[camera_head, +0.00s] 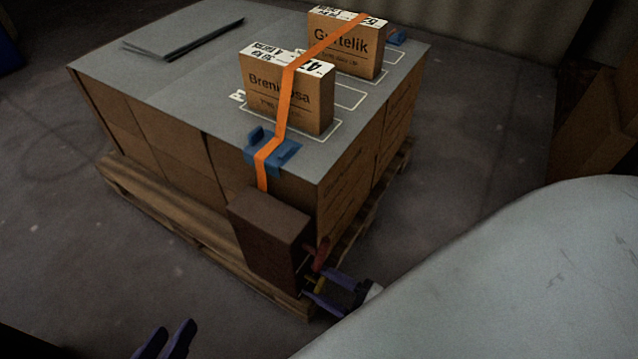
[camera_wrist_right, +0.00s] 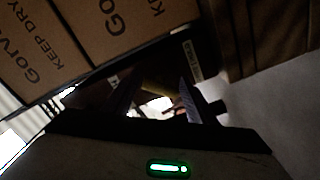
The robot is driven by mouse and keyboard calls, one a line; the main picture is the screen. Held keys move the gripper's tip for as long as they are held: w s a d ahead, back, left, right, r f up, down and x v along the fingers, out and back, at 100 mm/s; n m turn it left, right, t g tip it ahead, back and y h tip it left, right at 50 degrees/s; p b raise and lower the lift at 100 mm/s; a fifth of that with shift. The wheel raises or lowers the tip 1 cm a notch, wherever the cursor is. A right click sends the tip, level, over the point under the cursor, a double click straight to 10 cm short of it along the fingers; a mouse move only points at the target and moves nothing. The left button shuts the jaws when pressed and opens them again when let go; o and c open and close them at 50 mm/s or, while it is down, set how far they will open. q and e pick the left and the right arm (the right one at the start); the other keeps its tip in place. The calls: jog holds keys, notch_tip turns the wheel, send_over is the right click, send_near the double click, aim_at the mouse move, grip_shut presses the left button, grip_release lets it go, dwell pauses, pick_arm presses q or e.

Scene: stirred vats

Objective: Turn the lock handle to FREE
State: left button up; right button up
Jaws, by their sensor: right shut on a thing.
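A dark brown box-shaped unit (camera_head: 268,236) hangs at the near corner of the pallet load, below the orange strap. A red lever (camera_head: 321,254) and a small yellow handle (camera_head: 316,284) stick out from its right side. My right gripper (camera_head: 318,287) is at that side, its purple fingers shut on the yellow handle. In the right wrist view the grip is dark; a dim yellowish part (camera_wrist_right: 160,86) and a small pale label (camera_wrist_right: 192,60) show, with the label's text unreadable. My left gripper (camera_head: 166,340) is at the bottom edge, its fingers apart and empty, away from the unit.
The orange strap (camera_head: 287,105) runs over two cartons (camera_head: 290,95) (camera_head: 345,48) on a grey sheet (camera_head: 190,80), past blue corner pieces (camera_head: 272,150). Stacked cartons stand on a wooden pallet (camera_head: 180,215). My pale arm fills the lower right. Floor is clear at left.

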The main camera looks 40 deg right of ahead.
jog(key=shift+s, duration=0.1)
jog(key=o, duration=0.9)
jog(key=v, duration=1)
jog(key=shift+s+d, duration=0.1)
jog(key=shift+d, duration=0.05)
